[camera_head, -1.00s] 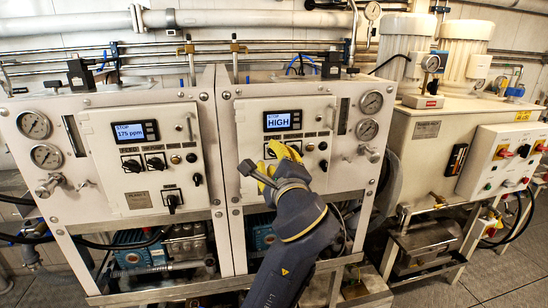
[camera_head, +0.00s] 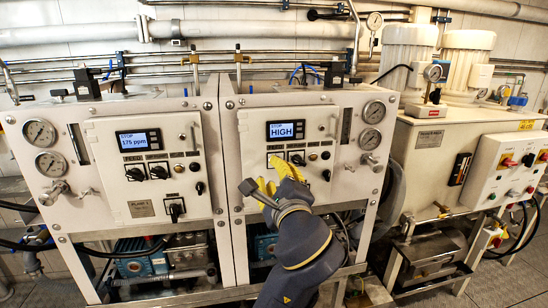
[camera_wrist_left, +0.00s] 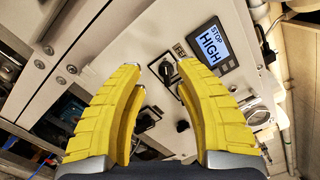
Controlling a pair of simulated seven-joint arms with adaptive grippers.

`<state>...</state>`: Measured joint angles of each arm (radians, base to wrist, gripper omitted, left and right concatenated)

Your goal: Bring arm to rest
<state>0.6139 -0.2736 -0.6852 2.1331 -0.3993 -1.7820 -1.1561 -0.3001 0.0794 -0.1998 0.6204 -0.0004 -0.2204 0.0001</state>
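My left gripper (camera_head: 272,176) has yellow fingers and is in front of the right-hand watermaker panel (camera_head: 260,185), below its display (camera_head: 286,131), which reads STOP HIGH. In the left wrist view the gripper (camera_wrist_left: 157,70) is open, its two ribbed fingers wide apart. A black knob (camera_wrist_left: 165,70) on the panel shows between the fingertips. I see nothing held. The fingers hide part of the lower panel. My right gripper is not in view.
The left-hand panel (camera_head: 105,180) has a display (camera_head: 133,142) reading 175 ppm, with gauges beside it. A white control box (camera_head: 503,165) with red knobs and white motors (camera_head: 408,50) stands at the right. Pipes run along the back wall.

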